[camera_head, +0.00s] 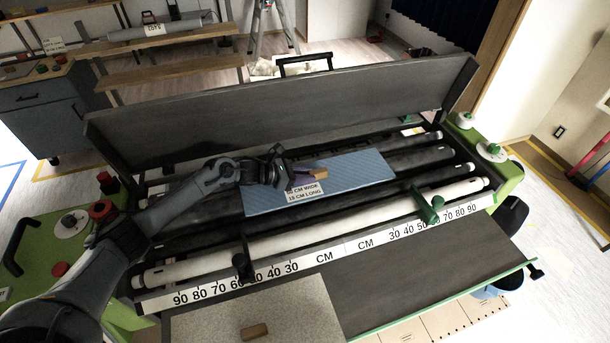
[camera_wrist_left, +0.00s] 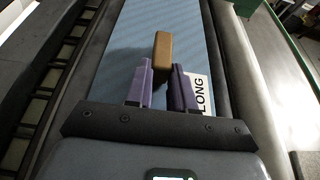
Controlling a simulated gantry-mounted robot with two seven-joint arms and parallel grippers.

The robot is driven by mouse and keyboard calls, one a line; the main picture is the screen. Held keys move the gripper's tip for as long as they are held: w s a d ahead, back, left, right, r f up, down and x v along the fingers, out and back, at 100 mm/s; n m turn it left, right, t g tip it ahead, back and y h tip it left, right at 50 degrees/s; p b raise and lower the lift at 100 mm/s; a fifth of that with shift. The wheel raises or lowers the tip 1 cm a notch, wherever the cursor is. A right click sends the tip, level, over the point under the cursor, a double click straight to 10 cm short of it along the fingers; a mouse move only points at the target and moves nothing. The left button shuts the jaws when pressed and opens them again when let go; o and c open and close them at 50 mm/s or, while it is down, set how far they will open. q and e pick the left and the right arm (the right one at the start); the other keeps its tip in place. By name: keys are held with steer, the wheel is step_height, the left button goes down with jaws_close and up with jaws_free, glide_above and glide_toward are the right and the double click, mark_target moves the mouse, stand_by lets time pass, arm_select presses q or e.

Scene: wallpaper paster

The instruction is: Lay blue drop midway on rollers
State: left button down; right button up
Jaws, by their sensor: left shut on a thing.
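The blue drop (camera_head: 345,178) is a flat, finely striped blue sheet with a white size label (camera_head: 306,192). My left gripper (camera_head: 302,178) comes in from the left over the sheet, shut on the tan block. In the left wrist view, the purple fingers flank this block (camera_wrist_left: 163,55), with the blue sheet (camera_wrist_left: 125,50) beneath. My right gripper is not in view.
A tall dark panel (camera_head: 280,105) stands along the back of the rollers. A green bracket (camera_head: 428,207) and a dark bracket (camera_head: 242,262) rise near the front ruler (camera_head: 320,258). A speckled grey sheet (camera_head: 290,310) with a tan block (camera_head: 255,331) lies in front.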

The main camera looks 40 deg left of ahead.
arm_select(q)
steer(key=shift+f, duration=0.15)
steer(key=c, duration=1)
jaws_free()
steer(key=shift+s+r, duration=0.1)
steer(key=shift+r, duration=0.1)
step_height(320, 180, up, 4)
glide_above(272, 189)
steer(key=shift+w+d+f, duration=0.15)
steer(key=shift+w+d, duration=0.15)
steer(key=shift+w, duration=0.15)
steer(key=shift+s+a+r, duration=0.3)
steer(key=shift+s+r, duration=0.1)
steer(key=shift+s, duration=0.15)
